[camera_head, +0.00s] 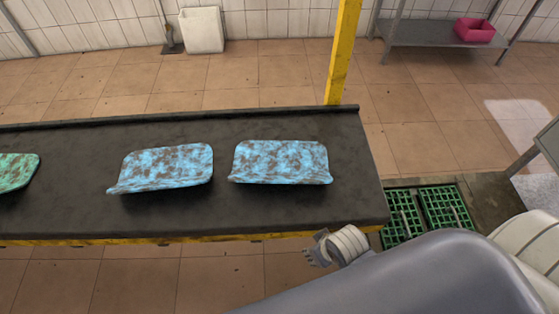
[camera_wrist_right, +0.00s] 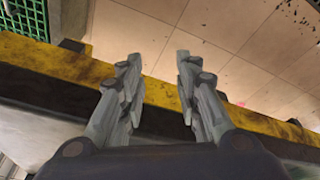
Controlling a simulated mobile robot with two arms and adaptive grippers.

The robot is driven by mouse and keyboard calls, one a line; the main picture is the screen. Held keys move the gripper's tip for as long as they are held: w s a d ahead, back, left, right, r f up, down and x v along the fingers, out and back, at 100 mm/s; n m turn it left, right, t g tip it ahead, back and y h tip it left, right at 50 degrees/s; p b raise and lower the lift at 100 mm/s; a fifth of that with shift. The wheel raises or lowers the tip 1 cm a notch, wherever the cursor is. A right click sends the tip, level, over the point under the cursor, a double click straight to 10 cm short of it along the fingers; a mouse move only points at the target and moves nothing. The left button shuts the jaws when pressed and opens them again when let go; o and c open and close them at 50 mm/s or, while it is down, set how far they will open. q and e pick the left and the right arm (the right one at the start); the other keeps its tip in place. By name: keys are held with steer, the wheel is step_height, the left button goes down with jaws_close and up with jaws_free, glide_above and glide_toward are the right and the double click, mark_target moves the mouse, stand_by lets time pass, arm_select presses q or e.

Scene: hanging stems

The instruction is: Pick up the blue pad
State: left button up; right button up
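Two blue pads with brown stains lie on a dark table. One blue pad (camera_head: 281,162) is nearer the table's right end, the other blue pad (camera_head: 165,167) is to its left. A green stained pad (camera_head: 17,172) is cut by the left edge of the head view. My right gripper (camera_head: 312,254) is in front of the table's near edge, below and to the right of the right pad, touching neither pad. In the right wrist view my right gripper (camera_wrist_right: 157,62) has its fingers apart with nothing between them. My left gripper is not in view.
The dark table (camera_head: 230,215) has a yellow near edge, which the right wrist view also shows (camera_wrist_right: 160,92). A yellow post (camera_head: 342,55) stands behind it. Green floor grates (camera_head: 400,220) lie right of it. A white bin (camera_head: 203,30) and a shelf with a pink box (camera_head: 474,30) stand behind.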

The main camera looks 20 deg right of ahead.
step_height(320, 180, up, 4)
steer(key=n+t+y+p, duration=0.15)
steer(key=n+t, duration=0.45)
steer(key=n, duration=0.8)
glide_toward(280, 178)
steer(key=x, duration=0.2)
steer(key=p+x, duration=0.1)
steer(key=x, duration=0.2)
steer(key=shift+s+f, duration=0.2)
steer(key=shift+w+f, duration=0.25)
steer(key=shift+w, duration=0.1)
steer(key=shift+p+x, duration=0.6)
steer(key=shift+x, duration=1.55)
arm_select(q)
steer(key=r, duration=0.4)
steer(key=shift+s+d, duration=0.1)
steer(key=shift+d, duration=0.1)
arm_select(e)
steer(key=shift+c, duration=0.2)
